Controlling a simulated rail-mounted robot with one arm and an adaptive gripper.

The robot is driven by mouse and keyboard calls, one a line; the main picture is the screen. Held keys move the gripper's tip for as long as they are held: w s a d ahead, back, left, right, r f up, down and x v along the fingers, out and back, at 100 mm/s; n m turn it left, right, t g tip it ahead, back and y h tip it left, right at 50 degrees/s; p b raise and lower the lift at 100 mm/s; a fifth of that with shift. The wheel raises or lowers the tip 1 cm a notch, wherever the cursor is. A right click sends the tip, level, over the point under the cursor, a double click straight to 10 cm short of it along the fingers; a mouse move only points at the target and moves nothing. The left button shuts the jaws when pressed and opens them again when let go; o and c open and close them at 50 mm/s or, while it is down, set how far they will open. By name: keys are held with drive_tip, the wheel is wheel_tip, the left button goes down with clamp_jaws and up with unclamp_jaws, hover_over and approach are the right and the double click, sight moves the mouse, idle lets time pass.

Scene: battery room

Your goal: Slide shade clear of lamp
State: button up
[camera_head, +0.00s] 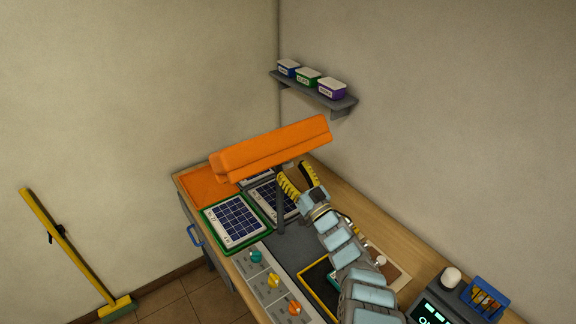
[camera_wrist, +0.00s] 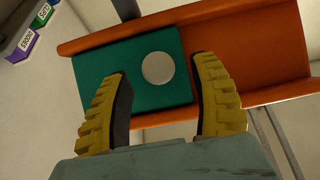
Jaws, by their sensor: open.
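An orange lamp hood (camera_head: 270,150) stands over the bench on a dark post (camera_head: 280,215). The wrist view shows the orange hood (camera_wrist: 265,45) with a flat teal plate (camera_wrist: 110,65) against it, covering part of it. The plate, which looks like the shade, carries a pale round disc (camera_wrist: 158,68). My gripper (camera_head: 298,177) is below the hood's right half, its yellow fingers pointing up. In the wrist view my gripper (camera_wrist: 162,72) is open, with the disc in line between its fingertips. I cannot tell whether the fingers touch the plate. The head view hides the plate.
Two panels, one green-framed (camera_head: 235,222) and one dark-framed (camera_head: 267,199), lie below the hood beside an orange mat (camera_head: 207,188). Knobs line the front, including a yellow one (camera_head: 273,281). A wall shelf (camera_head: 315,94) holds three boxes. A blue bin (camera_head: 486,298) stands at right.

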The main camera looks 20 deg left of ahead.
drive_tip(key=shift+x, duration=1.3)
drive_tip(key=shift+w, duration=0.1)
clamp_jaws()
